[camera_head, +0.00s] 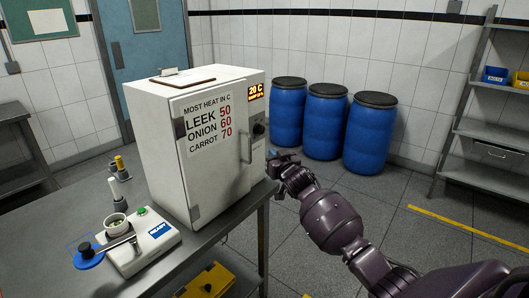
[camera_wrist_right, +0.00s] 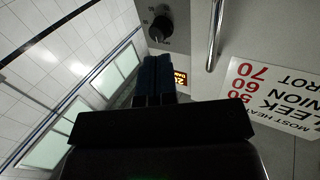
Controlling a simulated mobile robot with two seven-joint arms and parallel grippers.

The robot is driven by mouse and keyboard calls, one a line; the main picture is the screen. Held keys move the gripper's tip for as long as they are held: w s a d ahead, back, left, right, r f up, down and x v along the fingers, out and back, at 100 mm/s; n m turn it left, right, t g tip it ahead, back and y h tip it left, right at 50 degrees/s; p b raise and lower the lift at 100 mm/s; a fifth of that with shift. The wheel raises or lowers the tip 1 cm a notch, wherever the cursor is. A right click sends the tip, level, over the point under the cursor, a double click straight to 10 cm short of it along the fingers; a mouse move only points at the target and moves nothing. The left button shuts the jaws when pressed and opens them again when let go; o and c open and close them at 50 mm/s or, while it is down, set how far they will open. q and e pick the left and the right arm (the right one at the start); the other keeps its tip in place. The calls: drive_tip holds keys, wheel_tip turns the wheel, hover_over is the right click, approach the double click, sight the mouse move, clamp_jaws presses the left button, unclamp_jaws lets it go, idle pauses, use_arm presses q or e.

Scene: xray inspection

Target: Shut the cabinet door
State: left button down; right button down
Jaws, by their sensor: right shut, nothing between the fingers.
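The white cabinet (camera_head: 160,125) stands on the grey table, with its door (camera_head: 215,180) on the front. The door bears a printed notice (camera_head: 208,122), also in the right wrist view (camera_wrist_right: 272,95), and a vertical metal handle (camera_head: 246,146), seen there too (camera_wrist_right: 215,36). The door looks flush with the front or nearly so; I cannot tell whether a small gap remains. My right gripper (camera_head: 274,158) is shut and empty, just right of the cabinet's front. Its dark fingers (camera_wrist_right: 154,80) show near the control knob (camera_wrist_right: 160,28); I cannot tell whether they touch anything. My left gripper is out of view.
A scale-like device (camera_head: 150,245) and a blue round item (camera_head: 88,256) sit on the table (camera_head: 205,250) at the front left. Blue barrels (camera_head: 325,122) stand behind, at the wall. A metal shelf (camera_head: 485,130) is at the right. The floor between is open.

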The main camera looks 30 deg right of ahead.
drive_tip(key=shift+s+d+r, duration=0.1)
drive_tip(key=shift+s+d, duration=0.25)
drive_tip(key=shift+s, duration=0.45)
drive_tip(key=shift+s+d+f, duration=0.1)
drive_tip(key=shift+s+d, duration=0.2)
drive_tip(key=shift+s, duration=0.5)
drive_tip(key=shift+s+d+r, duration=0.1)
drive_tip(key=shift+s+d, duration=0.25)
drive_tip(key=shift+s, duration=0.45)
